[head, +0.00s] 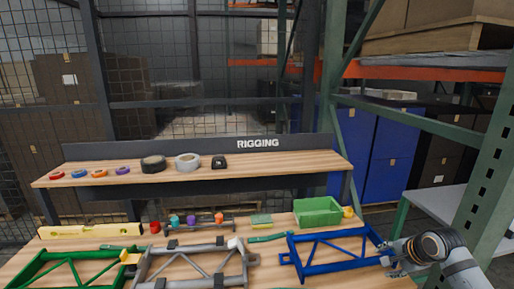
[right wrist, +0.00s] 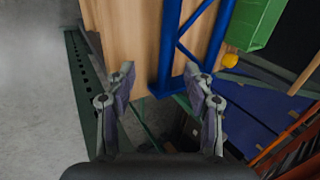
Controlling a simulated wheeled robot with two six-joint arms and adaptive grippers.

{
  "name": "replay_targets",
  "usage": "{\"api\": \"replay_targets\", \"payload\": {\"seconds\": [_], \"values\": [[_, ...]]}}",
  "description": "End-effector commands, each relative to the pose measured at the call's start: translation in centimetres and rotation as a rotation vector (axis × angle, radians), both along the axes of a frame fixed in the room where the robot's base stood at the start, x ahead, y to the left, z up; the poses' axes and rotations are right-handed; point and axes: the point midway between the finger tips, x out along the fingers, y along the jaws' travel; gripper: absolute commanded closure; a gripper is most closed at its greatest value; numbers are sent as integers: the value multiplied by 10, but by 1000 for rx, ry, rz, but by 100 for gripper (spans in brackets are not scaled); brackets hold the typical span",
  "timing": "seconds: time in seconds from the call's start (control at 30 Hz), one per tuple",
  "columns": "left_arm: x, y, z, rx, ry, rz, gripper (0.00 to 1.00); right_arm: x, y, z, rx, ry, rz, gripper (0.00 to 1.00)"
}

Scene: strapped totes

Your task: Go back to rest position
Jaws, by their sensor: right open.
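My right gripper (right wrist: 160,80) is open in the right wrist view, with nothing between its fingers. The wooden table edge and a blue tubular frame (right wrist: 170,50) lie beyond its fingertips. In the head view my right gripper (head: 389,259) is at the lower right, beside the right end of the blue frame (head: 330,249). I cannot tell whether it touches the frame. My left gripper is not in view.
The wooden table (head: 285,222) also holds a grey frame (head: 195,265), a green frame (head: 70,268), a yellow level (head: 88,231), a green bin (head: 318,212) and small tools. Behind stands the RIGGING shelf (head: 265,165) with tape rolls. A green rack post (head: 490,170) rises at the right.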

Motion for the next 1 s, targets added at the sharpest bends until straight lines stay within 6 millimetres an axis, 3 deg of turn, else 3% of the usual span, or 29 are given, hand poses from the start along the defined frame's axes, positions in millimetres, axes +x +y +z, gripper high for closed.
{"api": "replay_targets", "payload": {"seconds": [0.37,0.7,1.0], "values": [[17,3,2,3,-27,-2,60,-49,58,-63,-203,54,331,47],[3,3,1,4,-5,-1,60,-141,124,-117,-465,98,797,47],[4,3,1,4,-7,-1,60,-225,151,-124,-662,147,1137,47]]}}
